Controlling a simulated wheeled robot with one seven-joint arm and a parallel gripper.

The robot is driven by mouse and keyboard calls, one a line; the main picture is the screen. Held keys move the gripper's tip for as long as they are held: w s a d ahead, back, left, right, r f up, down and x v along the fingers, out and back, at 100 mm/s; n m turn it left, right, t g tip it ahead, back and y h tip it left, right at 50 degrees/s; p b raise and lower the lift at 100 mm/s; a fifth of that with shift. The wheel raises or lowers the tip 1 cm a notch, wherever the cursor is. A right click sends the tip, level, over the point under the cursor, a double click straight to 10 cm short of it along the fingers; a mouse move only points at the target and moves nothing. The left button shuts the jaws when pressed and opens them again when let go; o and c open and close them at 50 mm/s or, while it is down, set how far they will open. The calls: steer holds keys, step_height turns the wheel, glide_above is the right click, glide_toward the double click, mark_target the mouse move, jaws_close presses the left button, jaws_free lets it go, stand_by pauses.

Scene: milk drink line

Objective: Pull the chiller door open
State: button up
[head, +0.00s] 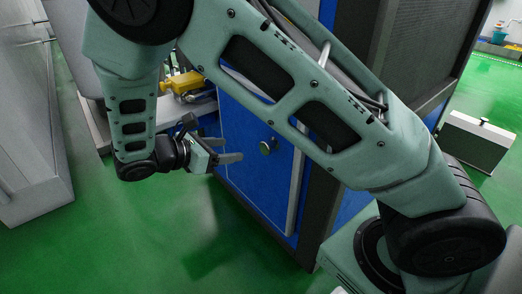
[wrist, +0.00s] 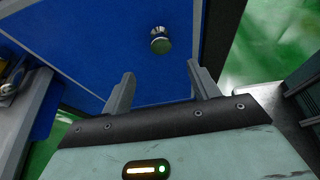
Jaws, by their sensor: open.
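The chiller door is a blue panel (head: 250,137) low on a dark-framed cabinet, and it looks shut. It also fills much of the wrist view (wrist: 110,38). A round metal knob (head: 267,146) sticks out from the door; it shows in the wrist view (wrist: 160,41) ahead of the fingers and a little right of middle. My gripper (head: 230,158) is open and empty, to the left of the knob in the head view. In the wrist view its two fingers (wrist: 163,88) point toward the door, and the knob lies beyond their tips, apart from them.
A yellow part (head: 182,82) sits on a grey bench left of the cabinet. A pale metal unit (head: 28,130) stands at far left. Green floor (head: 120,240) in front of the door is clear.

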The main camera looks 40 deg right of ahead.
mark_target(263, 147)
steer(key=b+x, duration=0.3)
steer(key=x, duration=1.1)
steer(key=shift+d+f+b, duration=0.1)
steer(key=shift+f+b, duration=0.05)
steer(key=shift+b, duration=0.25)
